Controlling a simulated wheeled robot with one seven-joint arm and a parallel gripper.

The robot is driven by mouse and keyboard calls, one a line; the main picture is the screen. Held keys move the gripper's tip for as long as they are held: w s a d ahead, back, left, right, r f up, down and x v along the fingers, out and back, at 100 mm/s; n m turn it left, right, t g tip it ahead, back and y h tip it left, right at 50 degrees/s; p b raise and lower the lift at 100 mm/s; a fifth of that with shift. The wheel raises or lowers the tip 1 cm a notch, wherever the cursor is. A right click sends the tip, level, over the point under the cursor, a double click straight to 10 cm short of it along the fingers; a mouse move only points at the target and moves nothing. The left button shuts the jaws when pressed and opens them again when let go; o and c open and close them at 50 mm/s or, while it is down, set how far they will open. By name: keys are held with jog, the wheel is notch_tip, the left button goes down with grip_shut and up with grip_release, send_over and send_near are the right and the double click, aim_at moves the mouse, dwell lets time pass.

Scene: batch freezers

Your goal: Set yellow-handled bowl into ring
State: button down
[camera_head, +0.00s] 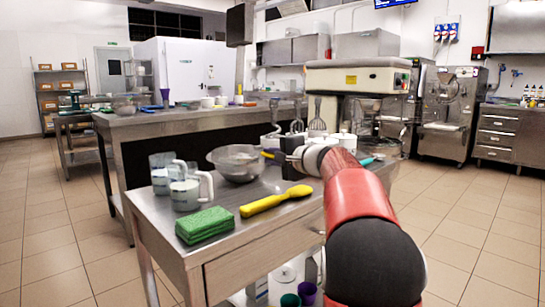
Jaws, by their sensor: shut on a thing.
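A grey metal bowl (232,168) is over the near steel table, left of my arm. Its short yellow handle (268,155) points right toward my gripper (279,157). My gripper is shut on this handle; the fingertips are small and partly hidden by the wrist. I cannot tell whether the bowl touches the tabletop or hangs just above it. A cream-topped mixer (357,78) stands behind my arm, with whisk tools near it. I cannot make out a ring for the bowl; my arm covers part of that area.
A longer counter (135,122) stands behind. Open tiled floor (475,235) lies to the right.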

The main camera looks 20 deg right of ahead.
jog(key=shift+r+p, duration=0.35)
jog(key=shift+r, duration=0.15)
dwell(0.5)
jog(key=shift+d+f+b, duration=0.1)
jog(key=shift+f+b, duration=0.65)
dwell(0.4)
jog(key=c, duration=1.5)
grip_release()
jog(key=shift+o, duration=1.1)
jog(key=shift+r, duration=0.15)
